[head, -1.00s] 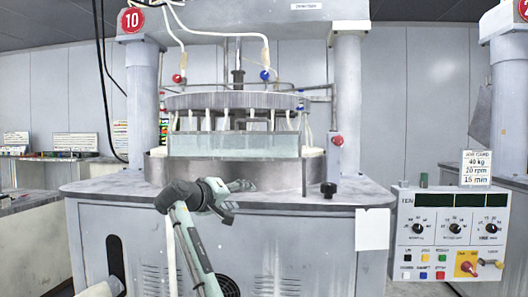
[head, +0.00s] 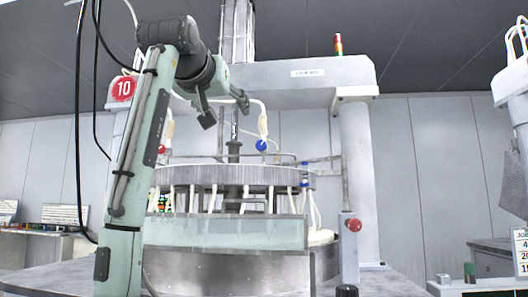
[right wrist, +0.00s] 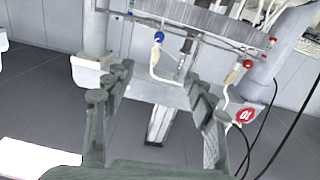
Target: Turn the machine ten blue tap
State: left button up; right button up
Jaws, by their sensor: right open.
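The blue tap (head: 261,145) of machine ten hangs below a white hose, above the round platen head. It also shows in the right wrist view (right wrist: 159,37), upside down and beyond my fingers. My right gripper (head: 225,109) is raised up and to the left of the blue tap in the head view. Its fingers are spread, with nothing between them in the right wrist view (right wrist: 161,84). It does not touch the tap. My left gripper is not in view.
The red tap (right wrist: 248,63) hangs beside the blue one, with the red "10" sign (right wrist: 245,114) near it. White hoses, the platen head (head: 235,177), a clear guard (head: 225,232) and a grey post (head: 355,165) surround the area. Black cables hang at left.

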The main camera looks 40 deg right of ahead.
aim_at(261, 145)
jog(key=i+l, duration=0.2)
jog(key=l, duration=0.15)
jog(key=i+l, duration=0.2)
jog(key=l, duration=0.15)
jog(key=i+l, duration=0.2)
jog(key=l, duration=0.15)
jog(key=i+l, duration=0.2)
jog(key=l, duration=0.2)
